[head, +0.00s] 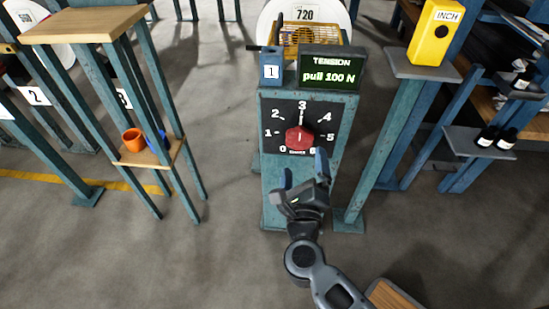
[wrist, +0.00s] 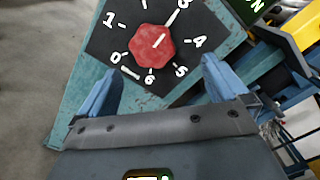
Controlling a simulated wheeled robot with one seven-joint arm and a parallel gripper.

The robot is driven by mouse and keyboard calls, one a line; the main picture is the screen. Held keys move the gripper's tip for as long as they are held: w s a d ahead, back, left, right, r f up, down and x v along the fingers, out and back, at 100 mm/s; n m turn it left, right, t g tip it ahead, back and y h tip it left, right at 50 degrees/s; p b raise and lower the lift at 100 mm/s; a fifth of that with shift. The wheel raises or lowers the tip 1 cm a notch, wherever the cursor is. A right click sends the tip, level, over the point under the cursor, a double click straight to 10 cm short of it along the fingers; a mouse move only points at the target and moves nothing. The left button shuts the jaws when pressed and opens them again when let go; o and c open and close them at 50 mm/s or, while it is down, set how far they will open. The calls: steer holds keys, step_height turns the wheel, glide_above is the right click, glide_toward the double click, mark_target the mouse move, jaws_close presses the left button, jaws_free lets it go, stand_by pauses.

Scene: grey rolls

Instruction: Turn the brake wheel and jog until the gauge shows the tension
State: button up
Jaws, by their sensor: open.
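The red brake wheel (head: 299,138) sits on a black dial plate numbered 0 to 6, on the front of a teal stand. It also shows in the wrist view (wrist: 152,46), its white mark pointing toward 3. My gripper (head: 304,171) is open and empty, just in front of and below the wheel. In the wrist view its blue fingers stand apart, with the wheel ahead between them and no contact visible. The tension gauge (head: 332,72) above the dial reads "pull 100 N" in green. A yellow box marked INCH (head: 433,32) stands on a post at the right.
A sign reading 720 (head: 305,14) and a white roll stand behind the gauge. A blue tag 1 (head: 270,71) is beside the gauge. At left, a wooden-topped stand holds an orange cup (head: 134,140). Dark bottles (head: 487,136) sit on a right shelf. Floor at left front is clear.

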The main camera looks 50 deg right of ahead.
mark_target(299, 142)
steer(key=shift+m, duration=0.5)
steer(key=x, duration=0.5)
steer(key=f+x, duration=0.1)
steer(key=x, duration=0.2)
steer(key=shift+w+b, duration=0.3)
steer(key=shift+w, duration=0.25)
steer(key=c, duration=1)
steer(key=shift+c, duration=0.2)
steer(key=shift+p, duration=0.3)
